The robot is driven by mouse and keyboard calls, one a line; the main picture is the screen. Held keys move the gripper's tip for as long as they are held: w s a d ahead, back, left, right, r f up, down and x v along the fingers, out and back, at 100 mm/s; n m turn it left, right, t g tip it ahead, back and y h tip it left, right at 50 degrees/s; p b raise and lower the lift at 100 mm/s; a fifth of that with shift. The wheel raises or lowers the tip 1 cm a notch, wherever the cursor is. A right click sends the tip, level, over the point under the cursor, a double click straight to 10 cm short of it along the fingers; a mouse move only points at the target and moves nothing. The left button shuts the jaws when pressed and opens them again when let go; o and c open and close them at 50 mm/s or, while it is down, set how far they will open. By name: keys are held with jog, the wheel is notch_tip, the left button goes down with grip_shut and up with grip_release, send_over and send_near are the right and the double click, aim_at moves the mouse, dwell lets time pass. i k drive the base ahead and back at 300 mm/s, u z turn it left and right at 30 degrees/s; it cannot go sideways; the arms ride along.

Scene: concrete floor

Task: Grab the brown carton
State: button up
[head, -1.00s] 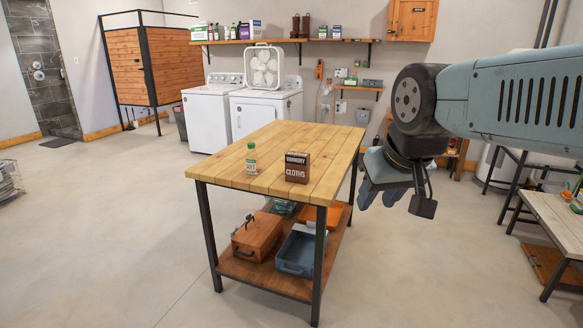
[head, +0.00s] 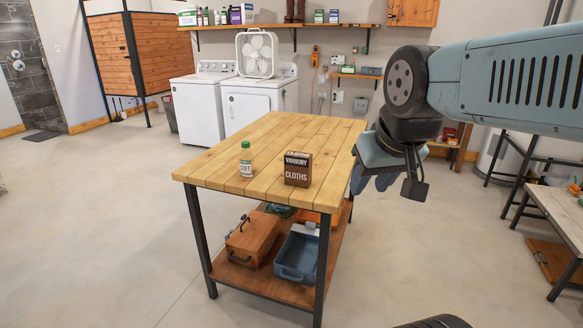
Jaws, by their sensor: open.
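The brown carton (head: 298,170), printed with "CLOTHS", stands upright on the wooden worktable (head: 229,166) near its front right part. My gripper (head: 374,184) hangs at the table's right side, to the right of the carton and apart from it. Its fingers show below the wrist, partly hidden by my arm, and hold nothing that I can see.
A bottle with a green cap (head: 246,160) stands left of the carton. The lower shelf holds a wooden toolbox (head: 253,239) and a blue-grey tray (head: 297,257). A wooden bench (head: 553,208) stands at the right. The floor in front and left is clear.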

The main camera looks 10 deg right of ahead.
aim_at(298, 166)
jog(key=u, duration=0.3)
jog(key=k, duration=0.65)
jog(key=u, duration=0.1)
jog(key=i, duration=1)
jog(key=u, duration=0.4)
jog(key=i, duration=0.9)
jog(key=z, duration=0.2)
